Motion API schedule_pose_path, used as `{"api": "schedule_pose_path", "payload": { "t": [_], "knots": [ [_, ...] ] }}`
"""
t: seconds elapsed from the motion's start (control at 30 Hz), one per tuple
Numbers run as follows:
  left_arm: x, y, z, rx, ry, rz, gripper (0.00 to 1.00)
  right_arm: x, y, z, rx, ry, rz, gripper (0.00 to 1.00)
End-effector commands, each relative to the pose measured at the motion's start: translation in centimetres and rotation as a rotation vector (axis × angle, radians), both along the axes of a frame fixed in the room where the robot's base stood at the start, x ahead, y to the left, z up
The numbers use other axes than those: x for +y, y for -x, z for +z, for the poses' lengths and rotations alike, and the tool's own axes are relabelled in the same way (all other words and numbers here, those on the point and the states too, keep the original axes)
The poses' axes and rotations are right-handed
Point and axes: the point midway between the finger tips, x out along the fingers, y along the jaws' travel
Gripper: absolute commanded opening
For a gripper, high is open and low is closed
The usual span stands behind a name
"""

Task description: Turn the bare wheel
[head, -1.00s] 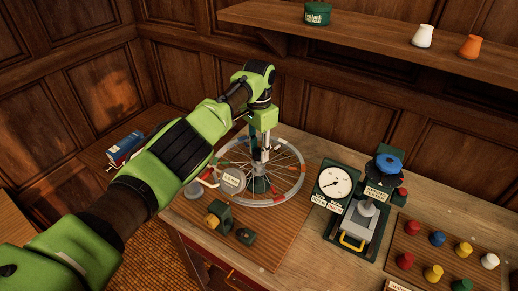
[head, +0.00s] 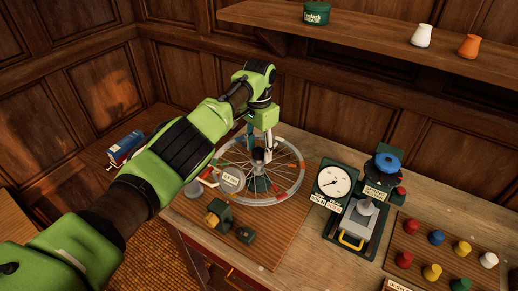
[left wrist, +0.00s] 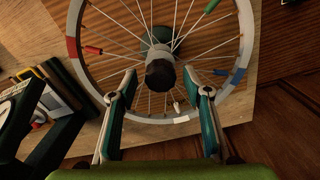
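The bare wheel (head: 303,178) lies flat on its stand, with a grey rim, thin spokes and several coloured spoke pieces. It fills the upper part of the left wrist view (left wrist: 82,75). A dark knob on its hub (left wrist: 160,74) stands up at the centre. My left gripper (head: 259,149) is over the hub, pointing down. Its fingers are spread, and in the left wrist view (left wrist: 160,76) the knob shows between the fingertips with a gap on both sides. It holds nothing. My right gripper is out of view.
A round labelled disc (head: 230,179) and a green block with a yellow knob (head: 218,214) stand at the wheel's front left. A dial gauge (head: 334,182) and a blue-topped device (head: 388,163) stand to the right. A shelf (head: 370,35) runs above the back.

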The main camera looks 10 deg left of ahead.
Motion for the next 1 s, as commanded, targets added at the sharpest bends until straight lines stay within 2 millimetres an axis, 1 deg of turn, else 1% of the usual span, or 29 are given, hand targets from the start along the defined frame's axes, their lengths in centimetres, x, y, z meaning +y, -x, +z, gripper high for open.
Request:
{"api": "schedule_pose_path", "payload": {
  "t": [0.17, 0.27, 0.37, 0.6, 0.7, 0.87, 1.0],
  "knots": [
    [0.0, 0.0, 0.3, 0.0, 0.0, 0.0, 0.45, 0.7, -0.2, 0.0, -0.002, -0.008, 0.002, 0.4],
    [0.0, -0.1, 1.3, -0.002, 0.0, -0.001, 0.45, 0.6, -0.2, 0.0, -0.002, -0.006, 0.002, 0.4],
    [0.0, -0.1, 3.2, -0.003, 0.001, 0.0, 0.45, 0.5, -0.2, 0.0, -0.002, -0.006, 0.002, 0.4],
    [-0.1, -0.1, 8.4, -0.002, 0.0, 0.0, 0.45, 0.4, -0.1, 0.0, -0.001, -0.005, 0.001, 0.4],
    [-0.1, 0.0, 10.0, -0.001, 0.0, 0.0, 0.45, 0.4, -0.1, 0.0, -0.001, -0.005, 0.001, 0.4],
    [-0.1, 0.0, 11.6, -0.001, 0.001, -0.001, 0.45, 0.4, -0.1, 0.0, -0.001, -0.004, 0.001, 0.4],
    [-0.1, 0.0, 12.0, 0.001, 0.0, -0.001, 0.45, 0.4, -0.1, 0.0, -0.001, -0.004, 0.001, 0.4]
  ]
}}
